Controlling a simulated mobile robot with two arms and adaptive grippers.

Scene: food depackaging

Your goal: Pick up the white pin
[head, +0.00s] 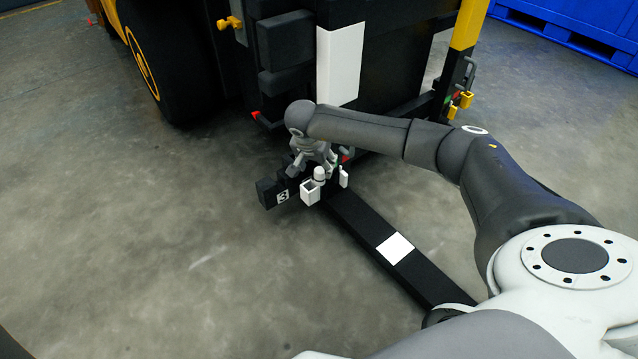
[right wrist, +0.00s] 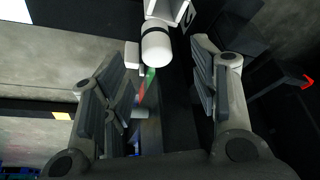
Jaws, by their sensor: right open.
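The white pin (head: 319,173) is a short white cylinder standing beside a white square holder (head: 309,193) on a black fixture marked 3. In the right wrist view the pin (right wrist: 157,46) has a dark band near the holder (right wrist: 178,9). My right gripper (head: 317,160) is just above the pin, partly hiding the area. In the right wrist view its open fingers (right wrist: 162,66) stand on either side of the pin's end, with a gap visible at each side. Nothing is held. My left gripper is out of view.
A small white block (head: 343,177) and red and green parts (right wrist: 147,82) sit close to the pin. A black beam with a white square (head: 395,249) runs toward the lower right. A large dark machine stands behind. The grey floor at left is clear.

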